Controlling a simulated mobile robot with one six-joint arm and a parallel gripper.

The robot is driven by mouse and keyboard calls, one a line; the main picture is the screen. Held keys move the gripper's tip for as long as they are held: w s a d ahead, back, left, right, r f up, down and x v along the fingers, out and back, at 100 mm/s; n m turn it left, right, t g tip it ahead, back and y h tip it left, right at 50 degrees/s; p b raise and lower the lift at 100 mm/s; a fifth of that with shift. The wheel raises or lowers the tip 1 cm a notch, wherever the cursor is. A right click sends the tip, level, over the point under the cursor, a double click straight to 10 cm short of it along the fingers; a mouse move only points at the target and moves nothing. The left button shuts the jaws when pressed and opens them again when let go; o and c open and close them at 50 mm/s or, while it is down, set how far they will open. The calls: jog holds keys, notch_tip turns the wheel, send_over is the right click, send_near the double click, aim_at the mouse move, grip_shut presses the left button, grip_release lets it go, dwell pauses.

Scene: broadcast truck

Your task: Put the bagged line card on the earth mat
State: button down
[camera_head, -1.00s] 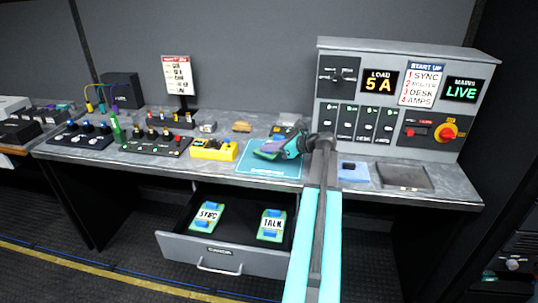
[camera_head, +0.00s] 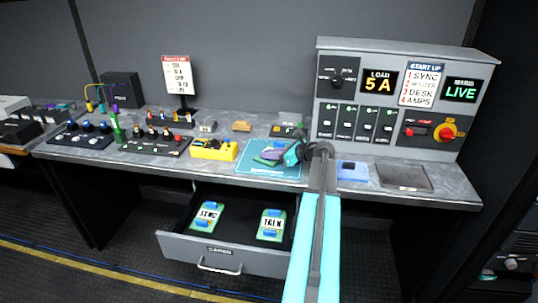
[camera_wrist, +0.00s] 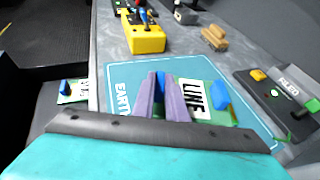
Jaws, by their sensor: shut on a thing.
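The line card (camera_head: 264,158), green with blue parts and a white LINE label, also shows in the wrist view (camera_wrist: 195,97). The teal earth mat (camera_head: 251,172) lies flat on the bench, and its EARTH lettering shows in the wrist view (camera_wrist: 118,75). My gripper (camera_head: 284,157) is shut on the card, its purple fingers (camera_wrist: 165,88) covering part of it. The card is over the mat and looks near flat and low; I cannot tell whether it touches. The bag is hard to make out.
A yellow meter (camera_head: 214,150) stands left of the mat, and a blue block (camera_head: 353,172) and grey tray (camera_head: 404,177) right of it. A board marked FAILED (camera_wrist: 275,95) lies behind. The open drawer (camera_head: 200,252) below holds SYNC and TALK cards.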

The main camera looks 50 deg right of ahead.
jog(key=shift+f, duration=0.1)
jog(key=c, duration=1.8)
grip_release()
jog(key=shift+o, duration=0.2)
jog(key=b+v, duration=0.1)
jog(key=v, duration=1.1)
jog(key=shift+w, duration=0.1)
